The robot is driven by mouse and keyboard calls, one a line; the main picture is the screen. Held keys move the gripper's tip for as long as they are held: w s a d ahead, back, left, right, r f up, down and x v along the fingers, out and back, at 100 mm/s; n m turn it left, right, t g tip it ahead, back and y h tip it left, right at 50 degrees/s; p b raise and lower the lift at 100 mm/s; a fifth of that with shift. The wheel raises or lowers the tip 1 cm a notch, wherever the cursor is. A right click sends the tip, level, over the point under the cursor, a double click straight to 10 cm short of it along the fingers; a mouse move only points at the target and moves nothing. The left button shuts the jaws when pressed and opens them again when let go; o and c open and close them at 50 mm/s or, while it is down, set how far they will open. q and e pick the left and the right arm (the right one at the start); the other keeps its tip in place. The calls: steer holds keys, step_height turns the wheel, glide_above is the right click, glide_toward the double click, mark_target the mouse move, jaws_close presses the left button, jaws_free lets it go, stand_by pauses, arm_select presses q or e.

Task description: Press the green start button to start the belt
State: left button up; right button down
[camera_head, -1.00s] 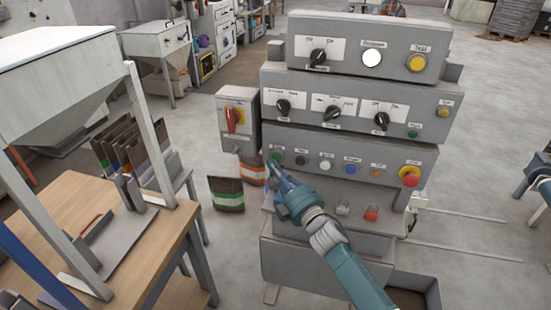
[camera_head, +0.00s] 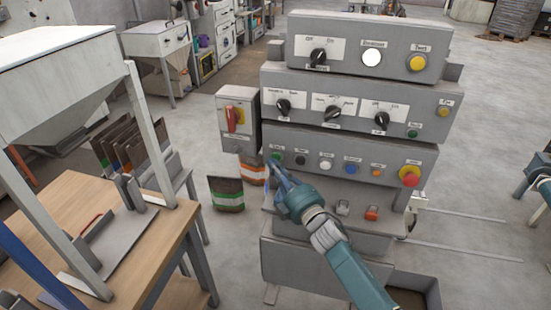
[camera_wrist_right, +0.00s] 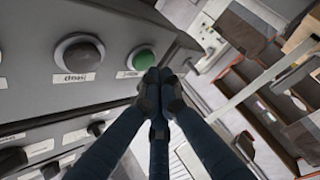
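The green start button (camera_head: 277,157) is at the left end of the lower button row on the grey control panel (camera_head: 345,150). In the right wrist view the green button (camera_wrist_right: 143,58) shows just above and beside my fingertips. My right gripper (camera_head: 272,168) is shut and empty, its fingertips close to the panel just below the button. In the right wrist view the fingers of my right gripper (camera_wrist_right: 158,76) are together at the label's edge. Whether they touch the panel or button, I cannot tell. My left gripper is out of view.
A dark button (camera_wrist_right: 79,53) sits next to the green one. A red emergency stop (camera_head: 409,176) is at the row's right end. A red rotary switch (camera_head: 233,118) is on a box to the left.

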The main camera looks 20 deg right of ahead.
steer(key=shift+w+d, duration=0.15)
steer(key=shift+w, duration=0.1)
steer(key=shift+w+d, duration=0.15)
steer(key=shift+w, duration=0.05)
stand_by(0.6)
steer(key=shift+s+a, duration=0.4)
steer(key=shift+s, duration=0.2)
steer(key=s+a+p, duration=0.1)
steer(key=s+a, duration=0.2)
steer(key=s, duration=0.2)
steer(key=shift+a+p, duration=0.2)
steer(key=shift+p, duration=0.2)
stand_by(0.4)
